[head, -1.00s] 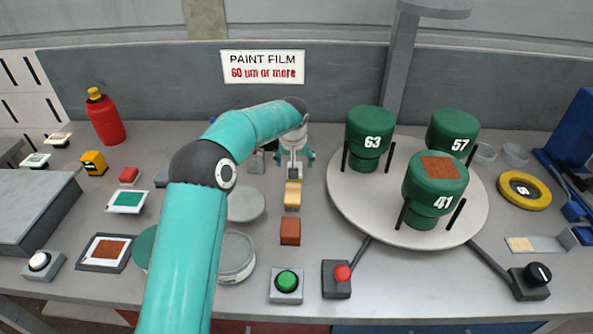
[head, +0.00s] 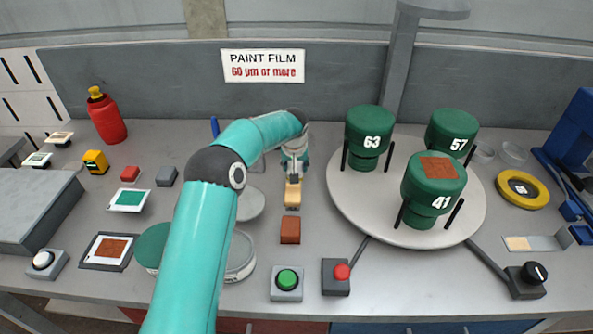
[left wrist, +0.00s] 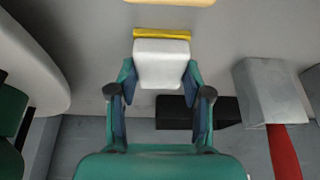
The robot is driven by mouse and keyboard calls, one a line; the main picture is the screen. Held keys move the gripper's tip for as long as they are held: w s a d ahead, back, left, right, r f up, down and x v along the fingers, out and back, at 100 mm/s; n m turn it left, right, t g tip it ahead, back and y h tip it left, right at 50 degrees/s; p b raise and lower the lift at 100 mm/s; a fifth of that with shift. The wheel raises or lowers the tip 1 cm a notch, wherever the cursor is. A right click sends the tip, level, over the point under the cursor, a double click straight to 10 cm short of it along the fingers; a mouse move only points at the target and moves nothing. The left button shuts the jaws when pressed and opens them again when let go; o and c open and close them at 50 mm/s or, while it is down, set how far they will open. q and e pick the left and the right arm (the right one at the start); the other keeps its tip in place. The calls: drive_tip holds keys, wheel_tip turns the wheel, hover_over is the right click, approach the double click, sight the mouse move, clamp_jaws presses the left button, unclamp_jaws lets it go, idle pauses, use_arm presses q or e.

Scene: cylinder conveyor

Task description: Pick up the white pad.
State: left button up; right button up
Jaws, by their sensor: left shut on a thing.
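The white pad (left wrist: 161,62) is a small pale block held between the two fingers of my left gripper (left wrist: 160,88) in the left wrist view. A yellow strip (left wrist: 161,34) shows along its far edge; I cannot tell whether it belongs to the pad. In the head view my left gripper (head: 293,172) is behind the row of small blocks at the middle of the bench, and the pad is hard to make out there. My right gripper is in neither view.
A tan block (head: 292,197) and a brown block (head: 290,230) lie in front of the gripper. The turntable (head: 345,196) with green cans stands to the right. Green (head: 287,281) and red (head: 341,272) buttons are near the front edge.

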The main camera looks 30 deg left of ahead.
use_arm(q)
drive_tip(key=shift+r, duration=0.1)
drive_tip(key=shift+r, duration=0.5)
wheel_tip(320, 180, up, 19)
drive_tip(key=p, duration=0.4)
drive_tip(key=shift+f, duration=0.1)
